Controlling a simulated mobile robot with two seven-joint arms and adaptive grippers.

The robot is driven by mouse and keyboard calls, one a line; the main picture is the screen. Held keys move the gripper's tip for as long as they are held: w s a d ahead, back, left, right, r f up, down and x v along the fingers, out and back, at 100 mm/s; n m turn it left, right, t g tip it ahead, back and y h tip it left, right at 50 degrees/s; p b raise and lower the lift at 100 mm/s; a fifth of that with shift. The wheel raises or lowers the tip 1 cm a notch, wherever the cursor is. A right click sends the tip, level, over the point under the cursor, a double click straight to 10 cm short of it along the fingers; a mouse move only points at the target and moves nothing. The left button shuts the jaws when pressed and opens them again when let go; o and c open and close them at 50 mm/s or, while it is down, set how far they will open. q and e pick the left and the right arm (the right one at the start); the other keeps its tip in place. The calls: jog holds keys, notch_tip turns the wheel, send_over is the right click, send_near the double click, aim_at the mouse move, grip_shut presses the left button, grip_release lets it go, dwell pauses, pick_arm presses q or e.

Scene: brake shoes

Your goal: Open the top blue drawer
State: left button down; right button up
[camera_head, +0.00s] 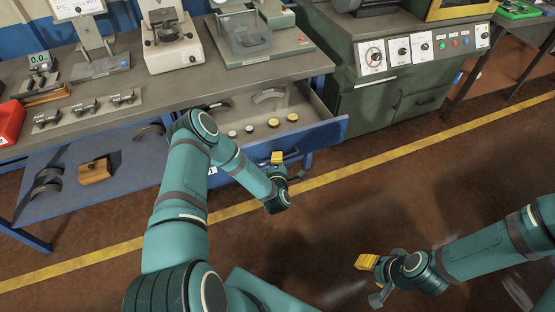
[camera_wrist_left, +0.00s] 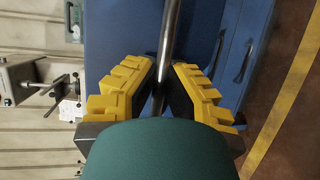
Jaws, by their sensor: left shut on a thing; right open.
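The top blue drawer (camera_head: 325,133) is pulled out from under the workbench, and its inside shows in the head view. Its blue front also shows in the left wrist view (camera_wrist_left: 120,35). My left gripper (camera_head: 279,160) is at the drawer front. In the left wrist view the yellow fingers of the left gripper (camera_wrist_left: 163,75) are shut on a metal bar handle (camera_wrist_left: 170,35) that runs between them. The handle is mostly hidden in the head view. My right gripper (camera_head: 372,274) is open and empty above the floor, away from the drawer.
The drawer holds a curved brake shoe (camera_head: 269,96) and several round pieces (camera_head: 273,122). The workbench (camera_head: 215,82) carries gauges and machines. A green machine cabinet (camera_head: 400,95) stands right of the drawer. A yellow floor line (camera_head: 400,152) crosses the open floor.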

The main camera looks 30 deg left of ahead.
pick_arm(q)
jog(key=c, duration=1)
grip_release()
jog(key=shift+d, duration=0.1)
jog(key=v, duration=1.2)
